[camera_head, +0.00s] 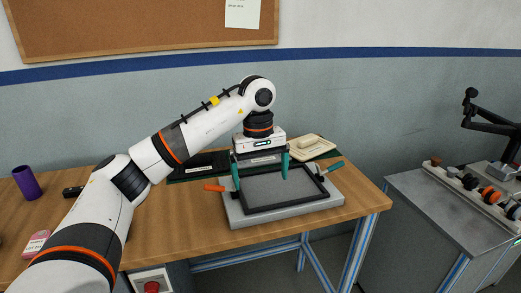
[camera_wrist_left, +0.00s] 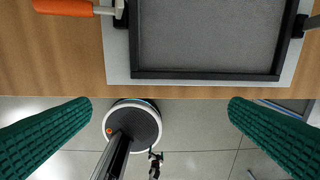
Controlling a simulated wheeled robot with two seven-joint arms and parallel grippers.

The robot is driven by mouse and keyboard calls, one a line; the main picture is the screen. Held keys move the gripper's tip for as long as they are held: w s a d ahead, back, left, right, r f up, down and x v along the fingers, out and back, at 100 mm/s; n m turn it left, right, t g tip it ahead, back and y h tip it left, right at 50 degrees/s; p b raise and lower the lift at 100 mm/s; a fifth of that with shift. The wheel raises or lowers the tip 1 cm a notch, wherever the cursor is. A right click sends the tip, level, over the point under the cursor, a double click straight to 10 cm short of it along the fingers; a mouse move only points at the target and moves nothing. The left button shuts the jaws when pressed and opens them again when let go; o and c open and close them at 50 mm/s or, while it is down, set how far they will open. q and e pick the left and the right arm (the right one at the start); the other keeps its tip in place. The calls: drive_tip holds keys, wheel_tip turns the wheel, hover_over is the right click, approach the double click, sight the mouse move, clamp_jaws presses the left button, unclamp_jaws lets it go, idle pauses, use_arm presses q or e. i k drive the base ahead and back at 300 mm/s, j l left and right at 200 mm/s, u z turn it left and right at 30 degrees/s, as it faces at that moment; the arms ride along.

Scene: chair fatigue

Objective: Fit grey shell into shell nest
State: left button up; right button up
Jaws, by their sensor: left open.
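The shell nest is a grey plate (camera_head: 322,205) with a raised black frame (camera_head: 283,203) on the wooden table. A flat grey surface (camera_head: 275,188) fills the frame; I cannot tell whether it is the grey shell or the nest's floor. In the left wrist view the frame (camera_wrist_left: 205,75) and the grey surface (camera_wrist_left: 205,35) show at the top. My left gripper (camera_head: 261,178) is open above the nest, its green fingers pointing down with nothing visible between them. It also shows in the left wrist view (camera_wrist_left: 160,112). My right gripper is not in view.
An orange-handled clamp (camera_head: 215,188) and a teal-handled clamp (camera_head: 335,166) flank the nest. A cream shell-like part (camera_head: 312,147) lies behind, by a dark green mat (camera_head: 180,174). A purple cup (camera_head: 27,183) stands far left. A grey bench (camera_head: 425,200) is at right.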

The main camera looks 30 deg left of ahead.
sight(279, 190)
drive_tip(key=i+j, duration=0.9)
drive_tip(key=i, duration=0.05)
